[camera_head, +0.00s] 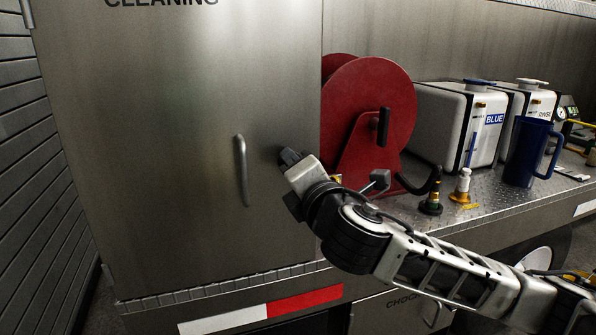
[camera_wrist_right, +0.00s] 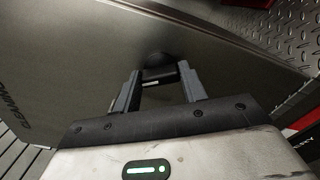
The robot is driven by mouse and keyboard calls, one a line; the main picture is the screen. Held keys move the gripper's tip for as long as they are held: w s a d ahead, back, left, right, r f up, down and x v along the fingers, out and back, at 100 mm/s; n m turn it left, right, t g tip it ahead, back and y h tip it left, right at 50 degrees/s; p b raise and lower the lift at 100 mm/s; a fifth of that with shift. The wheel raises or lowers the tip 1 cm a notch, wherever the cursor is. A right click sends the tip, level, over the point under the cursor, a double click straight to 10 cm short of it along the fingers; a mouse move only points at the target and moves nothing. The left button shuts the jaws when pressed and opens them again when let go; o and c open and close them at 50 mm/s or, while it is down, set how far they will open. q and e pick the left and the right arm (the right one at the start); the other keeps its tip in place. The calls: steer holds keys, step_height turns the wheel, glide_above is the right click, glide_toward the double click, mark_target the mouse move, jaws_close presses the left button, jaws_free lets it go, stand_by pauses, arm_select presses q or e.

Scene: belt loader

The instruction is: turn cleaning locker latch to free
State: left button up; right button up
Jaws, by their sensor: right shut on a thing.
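The cleaning locker (camera_head: 170,150) is a grey metal cabinet whose door is closed, with part of the word CLEANING at the top of the head view. My right gripper (camera_head: 289,157) is at the right side of the door, to the right of the upright bar handle (camera_head: 242,170). In the right wrist view, my right gripper (camera_wrist_right: 160,82) has its two fingers on either side of a small black latch (camera_wrist_right: 158,68) on the door face, and is shut on it. The gripper hides the latch in the head view. My left gripper is not in view.
A red hose reel (camera_head: 385,85) stands just right of the locker, close to my right arm. White tanks (camera_head: 438,120), a blue jug (camera_head: 526,155) and hose fittings (camera_head: 462,186) are on the metal deck further right. A slatted wall (camera_head: 30,170) is at the left.

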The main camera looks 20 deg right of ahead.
steer(key=shift+m, duration=2.9)
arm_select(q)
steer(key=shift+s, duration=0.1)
arm_select(e)
steer(key=o, duration=1)
